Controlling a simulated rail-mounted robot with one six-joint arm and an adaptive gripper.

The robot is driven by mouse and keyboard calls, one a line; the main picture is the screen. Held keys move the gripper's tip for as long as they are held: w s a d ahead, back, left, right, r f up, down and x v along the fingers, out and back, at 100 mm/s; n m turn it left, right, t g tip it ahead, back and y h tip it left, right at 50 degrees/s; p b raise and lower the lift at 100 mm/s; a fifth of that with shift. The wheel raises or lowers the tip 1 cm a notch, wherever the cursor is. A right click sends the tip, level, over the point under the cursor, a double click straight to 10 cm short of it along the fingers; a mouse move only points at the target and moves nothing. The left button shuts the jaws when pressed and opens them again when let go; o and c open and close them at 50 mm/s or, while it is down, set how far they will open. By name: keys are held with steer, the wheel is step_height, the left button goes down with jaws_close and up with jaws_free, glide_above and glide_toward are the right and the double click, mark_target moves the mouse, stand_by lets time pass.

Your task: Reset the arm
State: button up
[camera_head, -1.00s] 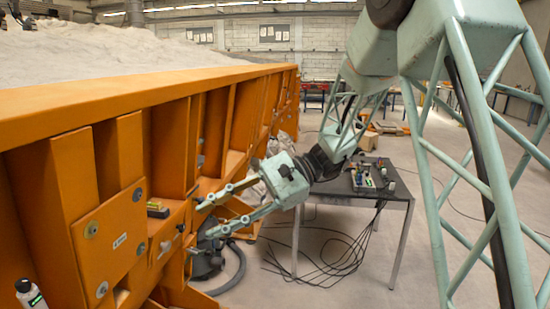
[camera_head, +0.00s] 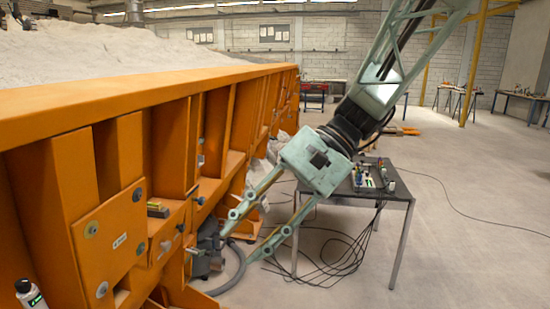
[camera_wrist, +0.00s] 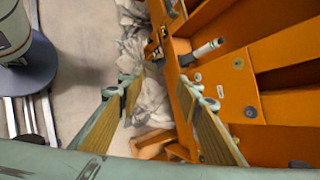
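My gripper (camera_head: 235,250) points down and to the left in the head view, in front of the orange sandbed wall (camera_head: 168,150). Its two long pale-green fingers are spread apart with nothing between them. In the wrist view my gripper (camera_wrist: 160,88) also shows open and empty, with tan pads on the inner faces of the fingers. The orange structure (camera_wrist: 222,95) lies beyond the right finger there. My arm comes down from the upper right of the head view.
A dark table (camera_head: 340,196) with small items stands just behind and right of my gripper. A grey vacuum-like device with a hose (camera_head: 238,268) is behind the fingers. Cables lie on the floor under the table. A bottle (camera_head: 30,293) stands at lower left. The right floor is open.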

steer(key=s+d+r+n+t+h, duration=0.1)
steer(key=s+d+t+h, duration=0.3)
steer(key=s+d, duration=0.6)
steer(key=s+d+n+t+h, duration=0.3)
steer(key=s+d, duration=0.8)
steer(key=d, duration=0.5)
steer(key=shift+s+d+r+n+t+h, duration=0.15)
steer(key=shift+d+r+n+t+h, duration=0.2)
steer(key=shift+h, duration=0.55)
steer(key=shift+a, duration=0.1)
stand_by(0.4)
